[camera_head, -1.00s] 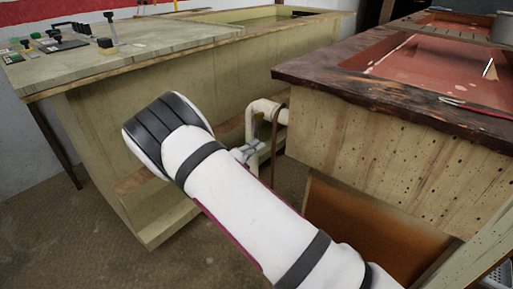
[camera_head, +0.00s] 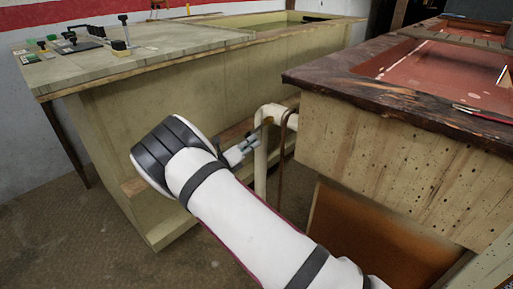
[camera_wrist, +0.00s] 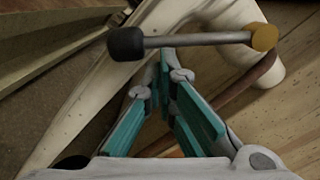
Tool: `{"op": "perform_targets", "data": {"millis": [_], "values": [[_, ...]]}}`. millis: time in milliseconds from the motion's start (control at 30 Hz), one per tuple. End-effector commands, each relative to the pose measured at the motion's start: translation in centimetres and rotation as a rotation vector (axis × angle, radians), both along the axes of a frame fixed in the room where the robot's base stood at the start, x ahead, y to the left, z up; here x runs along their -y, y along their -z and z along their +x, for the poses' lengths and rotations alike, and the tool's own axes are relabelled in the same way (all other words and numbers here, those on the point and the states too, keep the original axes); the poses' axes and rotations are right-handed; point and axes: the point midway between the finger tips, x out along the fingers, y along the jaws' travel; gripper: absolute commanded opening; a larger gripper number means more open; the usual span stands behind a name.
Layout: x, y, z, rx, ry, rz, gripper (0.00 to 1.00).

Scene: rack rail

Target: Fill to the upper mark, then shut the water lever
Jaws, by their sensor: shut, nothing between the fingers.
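The water lever (camera_wrist: 195,40) shows in the wrist view as a grey rod with a black knob at its left end and a brass-coloured end at right, by a cream pipe (camera_wrist: 225,15). My gripper (camera_wrist: 167,62) is shut and empty, its teal-padded fingers meeting just below the rod in that picture. I cannot tell whether they touch it. In the head view my gripper (camera_head: 243,149) is beside the upright of the cream pipe (camera_head: 261,160). The lever is too small to make out there. A red-lined basin (camera_head: 440,70) is at right; no level mark is clearly readable.
A wooden bench (camera_head: 130,60) with small tools stands at left. A second basin (camera_head: 270,21) is set in its far end. A thin brown pipe (camera_head: 282,165) runs beside the cream one. The dark basin edge (camera_head: 400,100) overhangs at right.

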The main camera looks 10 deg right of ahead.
Motion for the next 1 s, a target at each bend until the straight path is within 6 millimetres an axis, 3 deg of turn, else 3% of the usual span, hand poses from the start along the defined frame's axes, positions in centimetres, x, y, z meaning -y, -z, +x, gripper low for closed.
{"op": "perform_targets", "data": {"millis": [400,1000], "values": [[-0.81,-0.89,1.15,0.130,0.000,0.093,0.00],[-0.83,-0.86,1.18,0.141,0.000,0.101,0.00]]}}
